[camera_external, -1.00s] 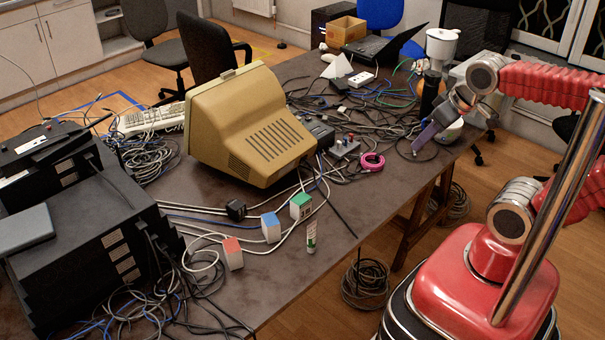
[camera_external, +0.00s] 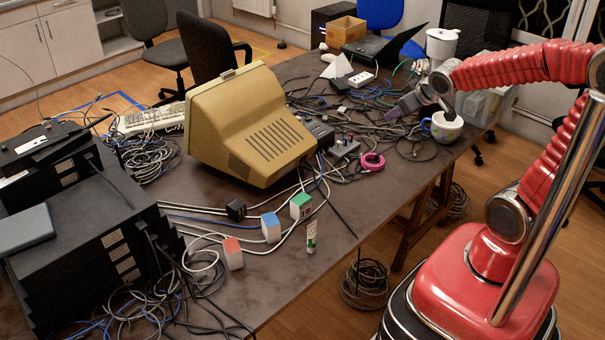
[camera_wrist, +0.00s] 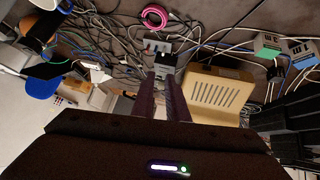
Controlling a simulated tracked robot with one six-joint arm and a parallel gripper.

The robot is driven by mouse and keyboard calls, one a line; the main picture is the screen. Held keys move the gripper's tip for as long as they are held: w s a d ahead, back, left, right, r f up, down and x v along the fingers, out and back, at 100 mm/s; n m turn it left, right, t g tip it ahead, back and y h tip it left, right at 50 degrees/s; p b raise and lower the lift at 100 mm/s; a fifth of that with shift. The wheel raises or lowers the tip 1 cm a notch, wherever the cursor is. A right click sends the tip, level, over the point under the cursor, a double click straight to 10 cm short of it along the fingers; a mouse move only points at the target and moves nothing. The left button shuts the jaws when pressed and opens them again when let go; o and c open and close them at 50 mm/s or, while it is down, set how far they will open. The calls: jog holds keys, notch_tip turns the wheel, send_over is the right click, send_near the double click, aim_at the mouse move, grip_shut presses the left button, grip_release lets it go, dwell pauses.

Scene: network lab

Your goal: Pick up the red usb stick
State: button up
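My gripper (camera_external: 391,113) is in the air over the tangled cables at the far right part of the table, left of the mug. In the wrist view my gripper's two dark purple fingers (camera_wrist: 161,80) stand apart with a gap between them, and nothing shows held. Cables, a small switch box and the beige monitor lie beyond the fingers in that view.
A beige monitor (camera_external: 245,130) stands mid-table. A white mug (camera_external: 446,127) is near the right edge. A switch box (camera_external: 344,148) and pink coil (camera_external: 371,162) lie nearer. Green (camera_external: 300,206), blue (camera_external: 271,228) and red-topped (camera_external: 233,254) blocks line the front. The front-right tabletop is fairly clear.

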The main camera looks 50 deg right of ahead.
jog(key=w+d+f+t, duration=0.2)
jog(key=w+d+f, duration=0.5)
jog(key=w+d, duration=0.15)
jog(key=t+y, duration=0.2)
jog(key=t, duration=0.1)
send_near(351, 140)
jog(key=shift+n, duration=0.4)
jog(key=s+r, duration=0.1)
jog(key=r, duration=0.1)
jog(key=s+d+r, duration=0.1)
jog(key=s+r, duration=0.1)
jog(key=shift+f, duration=0.35)
jog(key=shift+t, duration=0.3)
jog(key=shift+x, duration=4.3)
jog(key=shift+a, duration=0.2)
